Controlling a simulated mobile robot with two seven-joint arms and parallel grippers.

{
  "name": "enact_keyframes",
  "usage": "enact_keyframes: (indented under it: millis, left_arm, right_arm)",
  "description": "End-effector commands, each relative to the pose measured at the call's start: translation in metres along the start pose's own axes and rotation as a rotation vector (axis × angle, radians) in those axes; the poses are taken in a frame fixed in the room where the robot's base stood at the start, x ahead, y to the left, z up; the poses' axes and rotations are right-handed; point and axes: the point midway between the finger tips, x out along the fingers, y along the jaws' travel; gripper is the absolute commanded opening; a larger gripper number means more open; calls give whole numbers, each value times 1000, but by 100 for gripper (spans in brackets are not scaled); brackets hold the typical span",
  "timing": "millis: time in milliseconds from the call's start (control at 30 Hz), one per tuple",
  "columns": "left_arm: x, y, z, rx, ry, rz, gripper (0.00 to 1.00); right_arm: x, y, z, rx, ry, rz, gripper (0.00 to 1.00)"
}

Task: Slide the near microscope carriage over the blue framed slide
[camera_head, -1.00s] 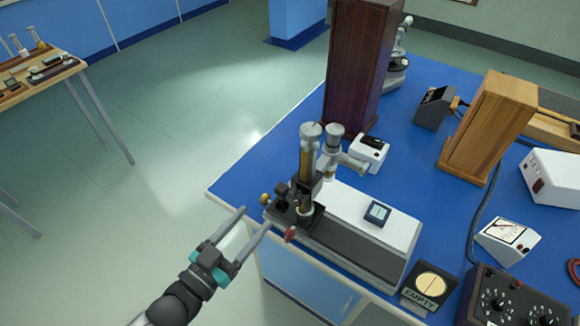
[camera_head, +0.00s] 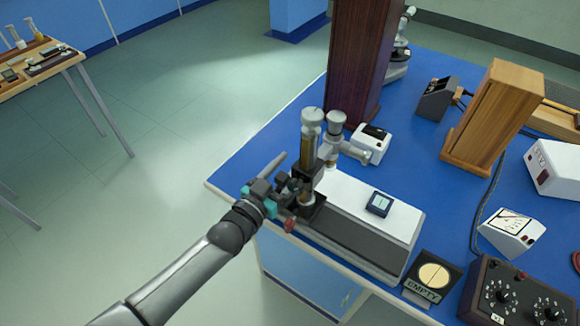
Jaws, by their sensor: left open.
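The near microscope carriage, with its upright grey and brass tube (camera_head: 308,160) and black base, stands at the left end of a long bench with a white top (camera_head: 345,196) and dark grey side. The blue framed slide (camera_head: 379,204) lies on the white top, right of the carriage and apart from it. My left gripper (camera_head: 284,172) is open at the carriage's left side. One finger shows behind the base; the other is hidden among the carriage parts, so I cannot tell whether it touches. A red knob (camera_head: 290,225) shows at the front. My right gripper is not in view.
A second grey tube (camera_head: 337,122) and a white box (camera_head: 370,144) stand close behind. A tall dark wooden case (camera_head: 352,65) is farther back. A round-windowed block marked EMPTY (camera_head: 433,277) and a meter (camera_head: 512,232) are at right. The bench top between carriage and slide is clear.

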Motion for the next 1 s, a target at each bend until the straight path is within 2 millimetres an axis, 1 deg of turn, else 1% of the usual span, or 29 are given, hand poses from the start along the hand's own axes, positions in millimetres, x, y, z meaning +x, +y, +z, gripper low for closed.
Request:
enact_keyframes:
  millis: [267,833,1000]
  left_arm:
    - [1,0,0,-1,-1,0,62]
    - [1,0,0,-1,-1,0,0]
    - [1,0,0,-1,-1,0,0]
  right_arm:
    - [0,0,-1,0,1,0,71]
    - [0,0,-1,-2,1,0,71]
    - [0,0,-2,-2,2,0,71]
